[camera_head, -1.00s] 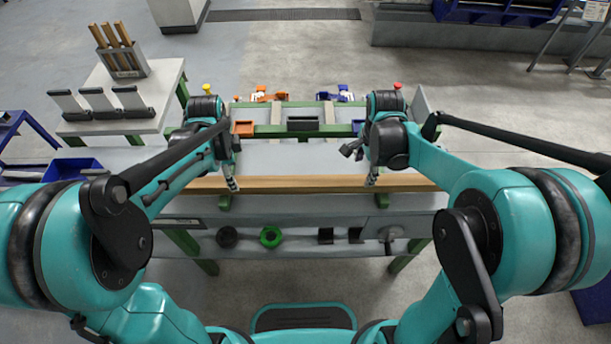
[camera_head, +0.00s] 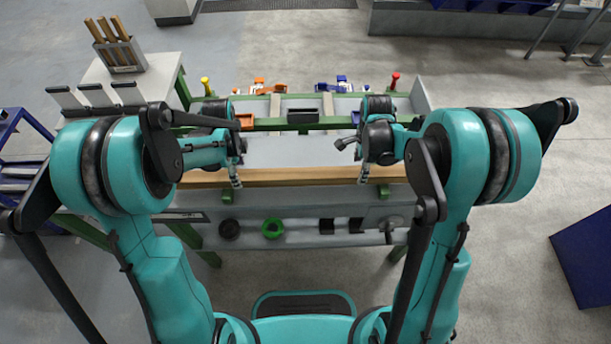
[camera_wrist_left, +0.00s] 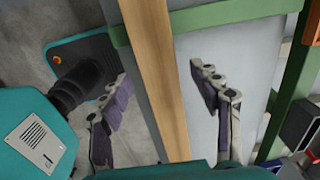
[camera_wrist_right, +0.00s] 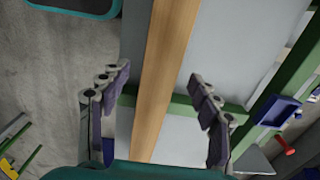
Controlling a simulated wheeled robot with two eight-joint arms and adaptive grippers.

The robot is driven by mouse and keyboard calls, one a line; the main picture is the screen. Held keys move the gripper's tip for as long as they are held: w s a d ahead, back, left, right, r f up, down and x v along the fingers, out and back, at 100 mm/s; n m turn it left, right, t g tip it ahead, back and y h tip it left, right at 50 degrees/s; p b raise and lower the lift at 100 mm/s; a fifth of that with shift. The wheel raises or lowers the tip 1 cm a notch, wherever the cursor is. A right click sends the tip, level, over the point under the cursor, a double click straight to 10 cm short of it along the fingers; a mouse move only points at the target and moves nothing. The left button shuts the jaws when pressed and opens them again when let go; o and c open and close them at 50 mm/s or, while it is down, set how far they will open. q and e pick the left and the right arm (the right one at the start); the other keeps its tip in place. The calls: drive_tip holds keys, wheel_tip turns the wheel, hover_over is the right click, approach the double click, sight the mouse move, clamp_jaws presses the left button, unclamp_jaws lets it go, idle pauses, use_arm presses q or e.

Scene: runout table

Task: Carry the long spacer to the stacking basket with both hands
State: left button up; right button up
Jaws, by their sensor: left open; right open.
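The long spacer is a long pale wooden bar (camera_head: 300,176) lying left to right along the near side of the table. It runs between the fingers in the left wrist view (camera_wrist_left: 158,70) and the right wrist view (camera_wrist_right: 162,75). My left gripper (camera_head: 236,178) is open near the bar's left part, one finger on either side of it. My right gripper (camera_head: 363,174) is open near the right part, its fingers also either side. Neither appears to touch the bar. I cannot clearly identify the stacking basket; a plain blue box (camera_head: 588,255) stands on the floor at right.
The runout table (camera_head: 290,150) has green rails and small orange and blue clamps at the back. Black and green round parts (camera_head: 272,228) sit on the shelf in front. A side table (camera_head: 150,82) at left holds a block with wooden handles.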

use_arm(q)
drive_tip(key=shift+f, duration=1.35)
use_arm(e)
drive_tip(key=shift+f, duration=1.4)
use_arm(q)
drive_tip(key=shift+c, duration=0.3)
use_arm(e)
drive_tip(key=shift+c, duration=0.3)
use_arm(q)
clamp_jaws()
use_arm(e)
clamp_jaws()
